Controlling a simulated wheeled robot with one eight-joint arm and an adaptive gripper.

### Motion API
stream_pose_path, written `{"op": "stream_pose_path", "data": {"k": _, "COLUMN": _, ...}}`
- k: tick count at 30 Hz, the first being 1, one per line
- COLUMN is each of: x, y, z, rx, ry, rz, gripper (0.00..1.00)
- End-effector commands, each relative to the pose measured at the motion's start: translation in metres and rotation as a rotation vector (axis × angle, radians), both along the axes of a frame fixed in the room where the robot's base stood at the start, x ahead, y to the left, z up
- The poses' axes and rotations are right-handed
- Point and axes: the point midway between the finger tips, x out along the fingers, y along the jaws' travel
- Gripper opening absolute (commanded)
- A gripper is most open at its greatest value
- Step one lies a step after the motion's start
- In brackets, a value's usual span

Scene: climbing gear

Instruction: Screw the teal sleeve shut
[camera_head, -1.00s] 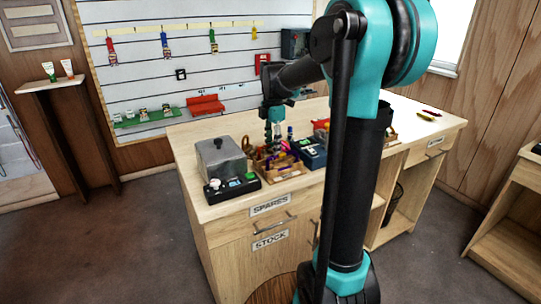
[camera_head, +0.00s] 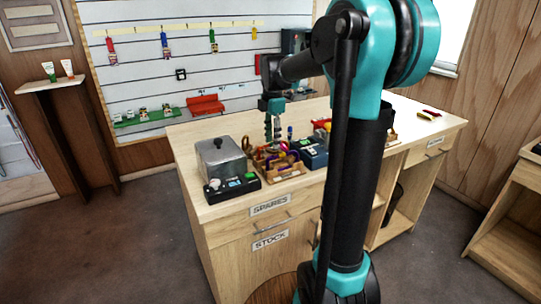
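My gripper (camera_head: 273,138) points straight down over the wooden tray (camera_head: 286,171) of climbing gear on the workbench. Its dark fingers end just above or at the gear; the view is too small to tell whether they touch anything. I cannot make out whether the fingers are open or shut. Loops of colored gear, some purple and orange, lie in and around the tray beneath the fingers. I cannot pick out the teal sleeve among them; it is too small or hidden.
A grey metal box (camera_head: 221,160) stands left of the tray, behind a black panel (camera_head: 232,188) with knobs. A dark blue box (camera_head: 312,153) stands to the right. Red and yellow tools (camera_head: 430,113) lie at the bench's right end.

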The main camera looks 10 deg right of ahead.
Motion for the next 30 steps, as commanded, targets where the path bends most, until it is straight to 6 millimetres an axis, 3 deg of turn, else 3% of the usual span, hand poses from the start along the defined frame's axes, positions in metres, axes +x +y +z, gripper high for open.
{"op": "stream_pose_path", "data": {"k": 30, "x": 0.012, "y": 0.004, "z": -0.005, "rx": 0.0, "ry": 0.0, "rz": 0.0, "gripper": 0.38}}
